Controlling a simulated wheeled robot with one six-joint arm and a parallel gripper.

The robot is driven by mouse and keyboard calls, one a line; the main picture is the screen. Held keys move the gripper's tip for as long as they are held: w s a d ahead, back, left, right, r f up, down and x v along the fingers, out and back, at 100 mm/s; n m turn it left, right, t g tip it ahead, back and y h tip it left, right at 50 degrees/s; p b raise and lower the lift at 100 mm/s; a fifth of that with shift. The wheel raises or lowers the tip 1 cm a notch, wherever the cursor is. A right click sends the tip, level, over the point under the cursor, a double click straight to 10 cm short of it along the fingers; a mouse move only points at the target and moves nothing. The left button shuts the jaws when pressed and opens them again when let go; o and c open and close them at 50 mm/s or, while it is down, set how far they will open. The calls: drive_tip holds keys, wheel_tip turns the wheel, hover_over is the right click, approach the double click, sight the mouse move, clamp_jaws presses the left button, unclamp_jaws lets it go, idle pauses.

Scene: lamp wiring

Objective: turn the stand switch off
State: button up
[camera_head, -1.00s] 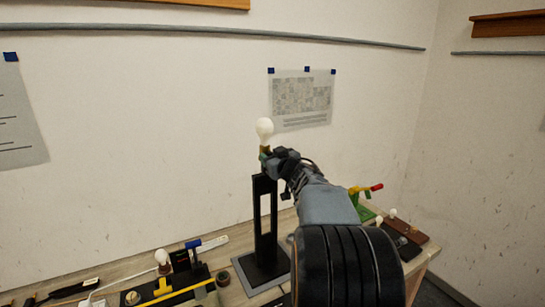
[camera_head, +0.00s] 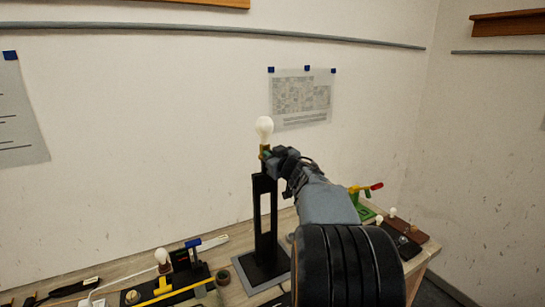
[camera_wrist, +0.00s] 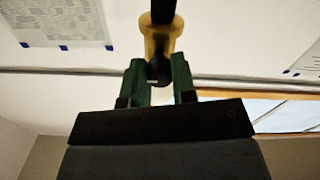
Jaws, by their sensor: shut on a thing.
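The black stand (camera_head: 257,215) stands upright on the bench, with a white bulb (camera_head: 264,128) on top. Whether the bulb is lit I cannot tell. My gripper (camera_head: 267,155) is at the stand's top, just below the bulb. In the wrist view, the green fingers of my gripper (camera_wrist: 159,82) are on either side of a small dark part, which I take for the stand switch (camera_wrist: 159,71), at the end of the brass-coloured socket (camera_wrist: 158,40). The fingers are shut on it. In the head view, my gripper hides the switch, so its position is unclear.
A black board with a small bulb (camera_head: 161,256), a blue-handled part (camera_head: 193,243) and a yellow part (camera_head: 163,287) is left of the stand. A green part with a red handle (camera_head: 376,186) and a brown board (camera_head: 405,235) are to the right. The wall is behind.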

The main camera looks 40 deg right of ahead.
drive_tip(key=n+b, duration=0.1)
drive_tip(key=n, duration=0.3)
drive_tip(key=shift+f, duration=0.1)
drive_tip(key=n+b, duration=0.2)
drive_tip(key=n, duration=0.2)
drive_tip(key=shift+n, duration=0.3)
drive_tip(key=n+b, duration=0.2)
drive_tip(key=n, duration=0.2)
drive_tip(key=shift+n+b, duration=1)
drive_tip(key=shift+n, duration=1.3)
drive_tip(key=o, duration=0.9)
drive_tip(key=shift+o, duration=0.2)
